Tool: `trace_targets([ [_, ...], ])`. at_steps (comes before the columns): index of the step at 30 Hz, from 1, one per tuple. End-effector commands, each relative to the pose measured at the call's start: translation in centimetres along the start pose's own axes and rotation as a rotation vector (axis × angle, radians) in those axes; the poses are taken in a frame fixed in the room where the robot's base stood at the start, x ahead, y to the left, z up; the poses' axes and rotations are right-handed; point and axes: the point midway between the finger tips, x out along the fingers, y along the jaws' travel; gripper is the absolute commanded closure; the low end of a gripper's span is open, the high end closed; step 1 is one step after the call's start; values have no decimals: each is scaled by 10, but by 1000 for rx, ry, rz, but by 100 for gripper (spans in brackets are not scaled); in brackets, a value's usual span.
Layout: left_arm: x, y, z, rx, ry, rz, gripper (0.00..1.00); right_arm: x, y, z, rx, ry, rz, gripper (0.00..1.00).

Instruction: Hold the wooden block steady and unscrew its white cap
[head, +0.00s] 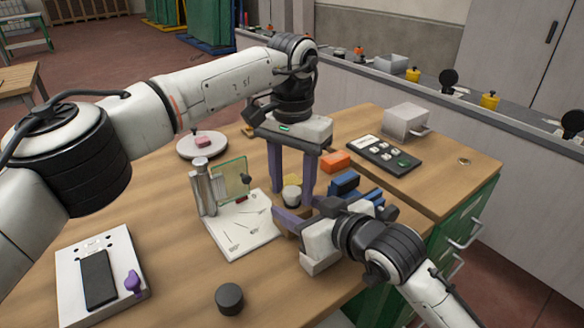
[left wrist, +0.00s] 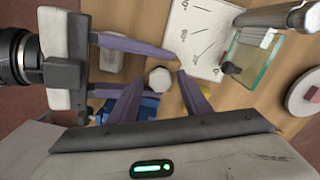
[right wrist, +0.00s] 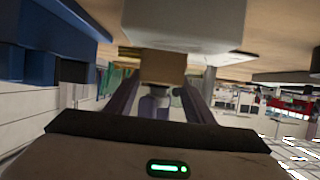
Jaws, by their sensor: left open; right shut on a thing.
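The white cap (head: 291,196) stands upright in the middle of the table. It also shows from above in the left wrist view (left wrist: 159,79). The wooden block (right wrist: 162,67) is mostly hidden by my grippers in the head view; the right wrist view shows it between my right fingers. My right gripper (head: 287,213) is shut on the block, reaching in from the right. My left gripper (head: 292,200) points down from above, open, with one finger on each side of the cap. A gap shows between its fingers and the cap in the left wrist view.
A white plate with an upright glass pane (head: 231,178) stands just left of the grippers. Blue blocks (head: 344,183) and an orange block (head: 335,162) lie close on the right. A dark round puck (head: 229,298) lies at the front. Bare table lies between puck and plate.

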Motion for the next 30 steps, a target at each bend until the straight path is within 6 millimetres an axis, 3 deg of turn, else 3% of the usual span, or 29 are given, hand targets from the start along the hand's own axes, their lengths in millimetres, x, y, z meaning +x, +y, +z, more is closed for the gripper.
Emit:
trace_targets([
  [11, 9, 0, 0, 0, 0, -1, 56, 0, 0, 0, 0, 0, 1, 100],
  [14, 9, 0, 0, -1, 0, -1, 68, 0, 0, 0, 0, 0, 1, 100],
  [19, 9, 0, 0, -1, 0, -1, 97, 0, 0, 0, 0, 0, 1, 100],
  [24, 9, 0, 0, -29, 0, -1, 98, 0, 0, 0, 0, 0, 1, 100],
  [30, 9, 0, 0, -244, 0, -1, 98, 0, 0, 0, 0, 0, 1, 100],
])
